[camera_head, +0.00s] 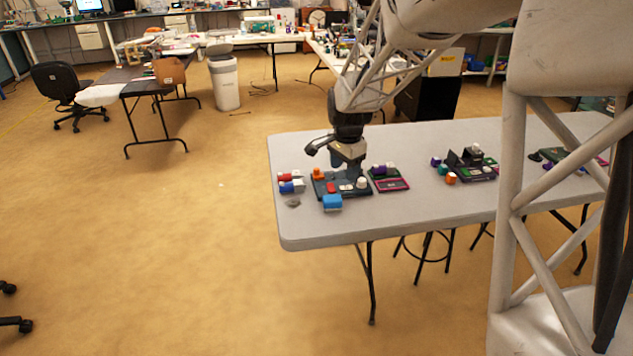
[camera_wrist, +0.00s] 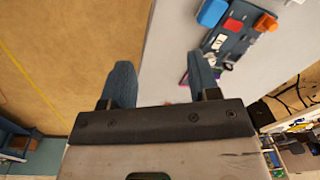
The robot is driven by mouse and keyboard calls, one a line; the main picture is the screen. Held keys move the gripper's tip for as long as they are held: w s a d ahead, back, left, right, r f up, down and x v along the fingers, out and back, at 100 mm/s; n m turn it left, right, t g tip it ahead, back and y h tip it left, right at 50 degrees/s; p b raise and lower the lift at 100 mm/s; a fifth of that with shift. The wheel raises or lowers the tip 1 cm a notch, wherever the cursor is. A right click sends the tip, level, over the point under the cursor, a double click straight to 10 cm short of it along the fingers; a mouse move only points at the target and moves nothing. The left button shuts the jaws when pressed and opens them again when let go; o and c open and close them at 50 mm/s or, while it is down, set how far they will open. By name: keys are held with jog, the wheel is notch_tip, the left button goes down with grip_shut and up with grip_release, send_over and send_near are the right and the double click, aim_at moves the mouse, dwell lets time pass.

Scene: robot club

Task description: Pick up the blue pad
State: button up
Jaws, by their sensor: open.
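The blue pad (camera_head: 332,202) is a bright blue block at the front edge of a dark blue board (camera_head: 325,188) on the grey table. In the wrist view the blue pad (camera_wrist: 212,12) shows at the top, beyond the tip of the right finger. My gripper (camera_head: 345,165) is over the back part of the board, behind the pad and apart from it. In the wrist view my gripper (camera_wrist: 161,70) has its two blue-grey fingers spread wide with nothing between them. The right finger covers part of the board.
An orange block (camera_head: 318,173) and a white knob (camera_head: 361,182) sit on the board. Red, white and blue blocks (camera_head: 291,184) lie left of it. A pink-edged board (camera_head: 389,180) lies right. The table's (camera_head: 330,232) front strip is clear.

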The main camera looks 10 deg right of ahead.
aim_at(338, 198)
jog(key=w+d+f+m, duration=0.1)
jog(key=w+f+m, duration=0.1)
jog(key=w+f, duration=0.3)
jog(key=w+d+f+m, duration=0.1)
jog(key=w+f+m, duration=0.1)
jog(key=w+f, duration=0.3)
jog(key=w+f+m, duration=0.2)
jog(key=w+f, duration=0.3)
jog(key=f, duration=0.1)
jog(key=shift+d+g, duration=0.4)
jog(key=shift+f, duration=1.3)
jog(key=shift+a+f, duration=0.1)
jog(key=shift+f, duration=2.5)
jog(key=c, duration=0.6)
